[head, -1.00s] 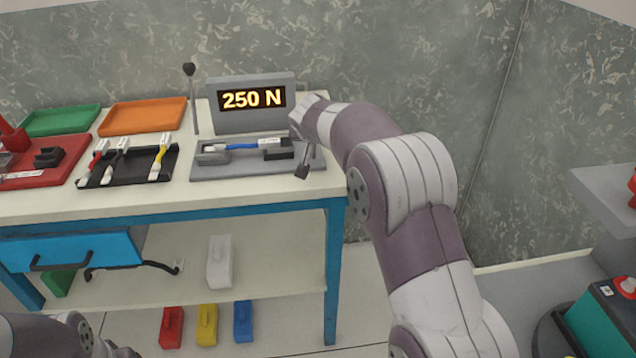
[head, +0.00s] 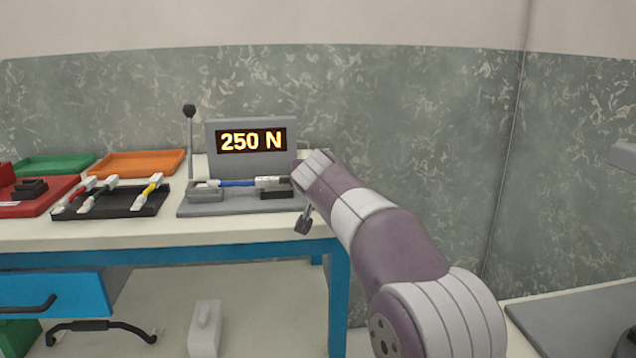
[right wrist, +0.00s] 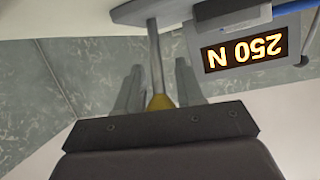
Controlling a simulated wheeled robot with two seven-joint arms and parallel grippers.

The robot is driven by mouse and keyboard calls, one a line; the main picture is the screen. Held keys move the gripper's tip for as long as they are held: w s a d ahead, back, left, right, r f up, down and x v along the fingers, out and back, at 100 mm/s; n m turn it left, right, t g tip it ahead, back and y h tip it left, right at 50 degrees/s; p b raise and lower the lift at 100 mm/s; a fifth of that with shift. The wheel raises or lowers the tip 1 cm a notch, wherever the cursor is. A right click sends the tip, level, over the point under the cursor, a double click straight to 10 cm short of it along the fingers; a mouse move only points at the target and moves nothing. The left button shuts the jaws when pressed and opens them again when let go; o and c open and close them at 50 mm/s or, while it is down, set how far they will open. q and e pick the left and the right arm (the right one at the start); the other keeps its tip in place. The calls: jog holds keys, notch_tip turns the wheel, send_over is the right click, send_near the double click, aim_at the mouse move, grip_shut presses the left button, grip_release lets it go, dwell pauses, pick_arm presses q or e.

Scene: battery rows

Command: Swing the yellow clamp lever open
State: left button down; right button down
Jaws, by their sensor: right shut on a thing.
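The yellow clamp lever shows in the right wrist view as a grey metal rod with a yellow end (right wrist: 160,102). That end sits between the two fingers of my right gripper (right wrist: 158,90), which is shut on it. The rod runs from the yellow end to a grey part at the top of that view. In the head view my right gripper (head: 309,168) is at the right end of the grey tester (head: 225,207), beside its "250 N" display (head: 252,140). The lever's yellow end is hidden there. My left gripper is not in view.
A blue cable (head: 236,183) lies across the tester. An upright black-knobbed lever (head: 190,112) stands at its left.

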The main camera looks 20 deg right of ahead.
jog(key=shift+f, duration=0.25)
jog(key=c, duration=0.8)
grip_release()
jog(key=shift+r, duration=0.1)
jog(key=shift+s, duration=0.1)
jog(key=shift+s+a+r, duration=0.15)
jog(key=shift+s, duration=0.05)
jog(key=v, duration=1.2)
